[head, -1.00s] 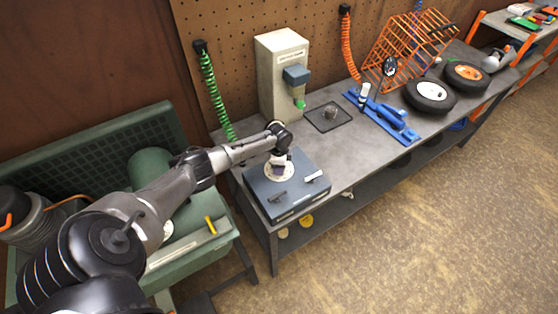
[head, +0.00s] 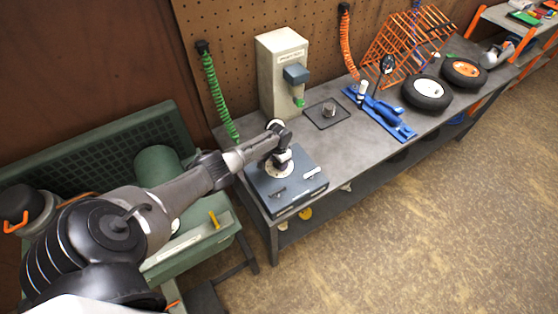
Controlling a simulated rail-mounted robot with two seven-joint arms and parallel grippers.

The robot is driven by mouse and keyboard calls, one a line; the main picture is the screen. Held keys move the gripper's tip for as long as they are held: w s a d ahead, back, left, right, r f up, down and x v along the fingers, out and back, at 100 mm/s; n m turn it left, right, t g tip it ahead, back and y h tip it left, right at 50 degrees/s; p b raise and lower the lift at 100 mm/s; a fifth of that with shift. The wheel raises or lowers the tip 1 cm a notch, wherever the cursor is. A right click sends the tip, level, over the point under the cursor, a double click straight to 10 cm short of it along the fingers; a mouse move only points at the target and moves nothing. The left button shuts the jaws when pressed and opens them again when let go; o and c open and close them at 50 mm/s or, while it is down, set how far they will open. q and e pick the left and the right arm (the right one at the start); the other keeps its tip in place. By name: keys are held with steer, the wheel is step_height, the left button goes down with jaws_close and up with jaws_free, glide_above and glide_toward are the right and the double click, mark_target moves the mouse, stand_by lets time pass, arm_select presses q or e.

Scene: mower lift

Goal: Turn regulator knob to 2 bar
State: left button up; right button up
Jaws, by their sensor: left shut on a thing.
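The regulator is a blue-grey box (head: 291,195) on the near left end of the grey workbench. A pale round dial (head: 267,169) shows on its top, with the knob at its middle hidden by my gripper. My left gripper (head: 281,162) points down over the dial and is shut on the knob. Its fingertips are small and partly hidden by the wrist, and the dial's markings are too small to read. My right gripper does not show.
A beige machine with a blue head (head: 283,80) stands behind the box. A dark square mat (head: 327,114), a blue tool (head: 384,112), a black wheel (head: 428,94) and an orange wire rack (head: 398,50) lie further right. A green bench (head: 190,249) stands at left.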

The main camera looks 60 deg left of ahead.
arm_select(q)
steer(key=shift+n, duration=0.3)
stand_by(0.4)
steer(key=o, duration=0.9)
step_height(320, 180, up, 14)
steer(key=shift+f+p, duration=0.1)
steer(key=shift+p, duration=1.15)
